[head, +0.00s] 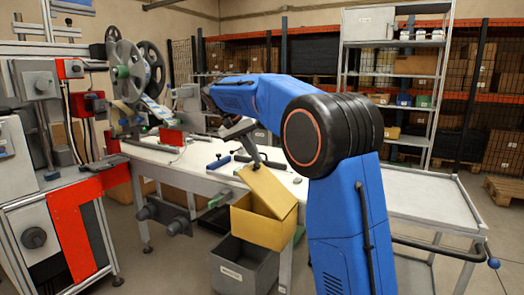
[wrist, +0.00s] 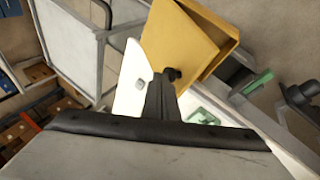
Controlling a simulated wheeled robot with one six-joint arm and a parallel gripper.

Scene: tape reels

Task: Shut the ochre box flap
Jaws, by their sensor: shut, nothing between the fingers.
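The ochre box (head: 262,231) hangs at the front edge of the white table, above a grey bin. Its ochre flap (head: 270,190) stands part-way open, tilted up over the box, with a gap below it at the left. My gripper (head: 257,165) is shut and empty, its tip at the flap's upper edge. In the wrist view the flap (wrist: 178,38) fills the top middle, and the shut fingertips (wrist: 172,75) overlap its lower part. They look to be touching it or very close; I cannot tell which. The box's inside is mostly hidden.
The grey bin (head: 243,270) stands on the floor under the box. The white table (head: 190,165) carries blue-handled and dark tools left of my gripper. A reel machine (head: 135,75) stands at the left. An empty grey-white cart top (head: 425,197) is at the right.

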